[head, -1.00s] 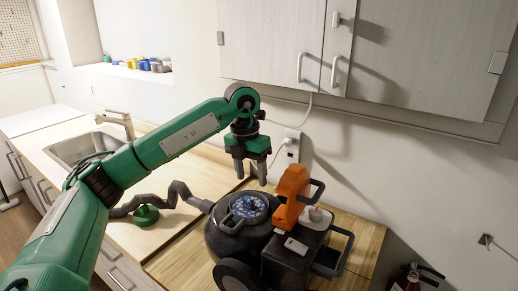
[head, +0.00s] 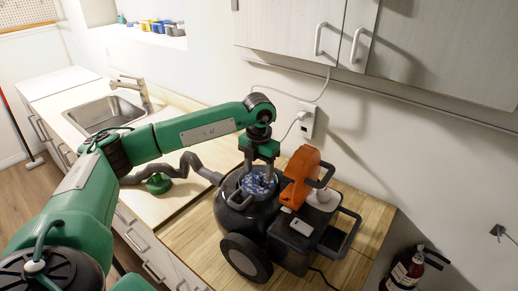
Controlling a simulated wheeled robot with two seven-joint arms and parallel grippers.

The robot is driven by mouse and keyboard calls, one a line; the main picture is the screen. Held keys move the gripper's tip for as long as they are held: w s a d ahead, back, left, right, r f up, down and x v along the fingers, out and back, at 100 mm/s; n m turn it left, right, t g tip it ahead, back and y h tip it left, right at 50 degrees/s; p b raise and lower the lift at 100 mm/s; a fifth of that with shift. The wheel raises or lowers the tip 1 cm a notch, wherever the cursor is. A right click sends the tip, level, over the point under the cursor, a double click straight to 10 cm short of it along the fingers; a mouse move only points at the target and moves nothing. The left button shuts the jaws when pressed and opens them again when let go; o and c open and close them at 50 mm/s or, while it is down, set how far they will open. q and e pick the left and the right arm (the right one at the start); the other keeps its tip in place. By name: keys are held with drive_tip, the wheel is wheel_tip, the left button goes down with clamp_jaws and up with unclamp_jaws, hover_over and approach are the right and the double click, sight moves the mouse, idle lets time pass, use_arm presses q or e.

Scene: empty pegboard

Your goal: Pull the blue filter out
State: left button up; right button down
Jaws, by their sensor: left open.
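The blue filter (head: 258,184) sits in the round top opening of a black vacuum-like machine (head: 238,222) on the wooden counter. Its blue and white patterned top shows between my gripper's fingers. My left gripper (head: 259,178) points straight down over the filter, with its fingers apart on either side of it. Whether the fingertips touch the filter cannot be told. My right gripper is not in view.
An orange part (head: 300,178) stands on the machine just right of the filter. A grey hose (head: 200,171) runs left from the machine to a green nozzle (head: 159,183). A wall outlet (head: 308,122) with a plugged cord is behind. A fire extinguisher (head: 408,268) stands at lower right.

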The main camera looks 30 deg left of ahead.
sight(259, 173)
use_arm(q)
drive_tip(key=shift+f, duration=1.1)
drive_tip(key=c, duration=1.1)
drive_tip(key=shift+o, duration=0.2)
drive_tip(key=shift+r+p, duration=0.9)
drive_tip(key=shift+r, duration=0.7)
drive_tip(key=shift+r+p, duration=0.6)
drive_tip(key=shift+r, duration=1.1)
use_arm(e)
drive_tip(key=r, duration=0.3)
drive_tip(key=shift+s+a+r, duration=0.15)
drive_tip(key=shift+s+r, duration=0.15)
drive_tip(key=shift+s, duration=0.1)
